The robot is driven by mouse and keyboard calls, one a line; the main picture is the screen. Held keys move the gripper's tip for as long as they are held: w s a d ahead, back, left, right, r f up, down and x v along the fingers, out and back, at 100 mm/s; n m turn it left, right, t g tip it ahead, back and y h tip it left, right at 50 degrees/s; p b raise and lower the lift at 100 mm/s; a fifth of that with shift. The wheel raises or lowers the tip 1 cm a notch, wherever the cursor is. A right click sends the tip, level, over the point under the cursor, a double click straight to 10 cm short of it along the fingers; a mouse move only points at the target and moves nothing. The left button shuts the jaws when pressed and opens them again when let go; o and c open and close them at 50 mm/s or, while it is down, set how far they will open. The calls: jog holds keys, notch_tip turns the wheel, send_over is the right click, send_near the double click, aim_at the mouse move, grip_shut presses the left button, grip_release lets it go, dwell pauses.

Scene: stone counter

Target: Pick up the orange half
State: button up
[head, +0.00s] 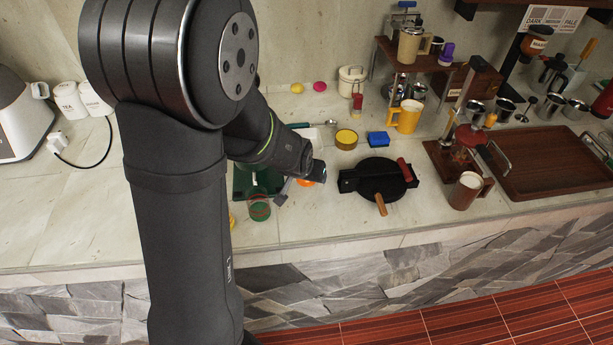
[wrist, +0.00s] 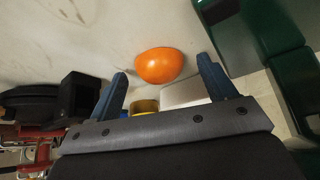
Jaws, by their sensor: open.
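The orange half (wrist: 159,65) lies on the pale stone counter in the wrist view, rounded orange skin showing. It is just beyond my fingertips and roughly between their lines, a little apart from them. In the head view a small part of the orange half (head: 306,183) shows under my wrist; the rest is hidden. My gripper (wrist: 162,72) is open and empty, its two blue-grey fingers apart on either side. In the head view my gripper (head: 300,185) is low over the counter, mostly hidden by my arm.
A green box-like thing (wrist: 272,28) stands close to the right of the orange half in the wrist view. A black round press (head: 380,180) with a wooden handle, a yellow tin (head: 346,139) and a blue block (head: 378,139) are nearby. A green-red jar (head: 259,208) is near the front edge.

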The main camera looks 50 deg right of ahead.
jog(key=shift+c, duration=0.4)
jog(key=c, duration=1)
jog(key=shift+r, duration=0.1)
